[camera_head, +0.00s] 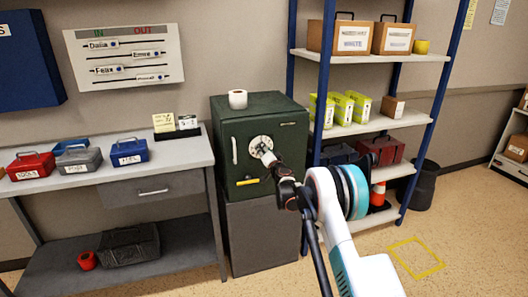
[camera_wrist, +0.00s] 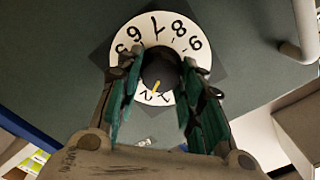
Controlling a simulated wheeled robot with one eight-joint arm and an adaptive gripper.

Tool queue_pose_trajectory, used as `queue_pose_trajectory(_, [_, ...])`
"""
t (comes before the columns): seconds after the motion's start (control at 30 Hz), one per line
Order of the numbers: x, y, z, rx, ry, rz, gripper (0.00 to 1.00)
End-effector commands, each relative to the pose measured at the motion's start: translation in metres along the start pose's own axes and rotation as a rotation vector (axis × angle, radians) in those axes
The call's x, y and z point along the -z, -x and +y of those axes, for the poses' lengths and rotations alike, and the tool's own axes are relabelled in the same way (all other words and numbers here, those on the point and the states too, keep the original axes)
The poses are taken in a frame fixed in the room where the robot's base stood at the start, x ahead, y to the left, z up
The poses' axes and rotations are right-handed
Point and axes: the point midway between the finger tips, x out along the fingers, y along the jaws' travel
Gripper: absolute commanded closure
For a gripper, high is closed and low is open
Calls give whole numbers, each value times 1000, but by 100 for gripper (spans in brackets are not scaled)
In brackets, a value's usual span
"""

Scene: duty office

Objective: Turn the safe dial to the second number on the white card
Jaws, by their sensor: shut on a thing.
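The safe (camera_head: 288,130) is dark green with a white dial (camera_head: 256,142) on its door. In the wrist view the white dial face (camera_wrist: 168,40) carries black numerals around a dark knob (camera_wrist: 160,68). A yellow mark (camera_wrist: 156,87) on the knob points toward the low edge, near what look like 1 and 2. My gripper (camera_wrist: 160,62) is shut on the knob, one finger on each side; it also shows in the head view (camera_head: 271,160). The fingers cover parts of the dial ring. A white card (camera_head: 187,121) stands beside a yellowish card (camera_head: 163,122) on the desk; their writing is too small to read.
The safe has a pale door handle (camera_head: 234,150), a yellow label (camera_head: 247,182) and a white roll (camera_head: 238,99) on top. A blue-post shelf (camera_head: 370,57) stands to the right. The desk (camera_head: 185,160) with several boxes is at left.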

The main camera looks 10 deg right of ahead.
Motion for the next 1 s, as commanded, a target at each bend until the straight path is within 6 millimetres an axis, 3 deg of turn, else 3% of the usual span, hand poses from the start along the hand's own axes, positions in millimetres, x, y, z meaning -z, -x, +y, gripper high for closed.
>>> queue_pose_trajectory(0.47, [-2, 0, 0, 1, 16, -1, 89])
queue_pose_trajectory(0.5, [-2, 0, 0, 1, 16, -1, 63])
queue_pose_trajectory(0.6, [-1, 0, 0, 1, 15, -1, 45])
queue_pose_trajectory(1.0, [0, 4, 0, 0, 15, 0, 45])
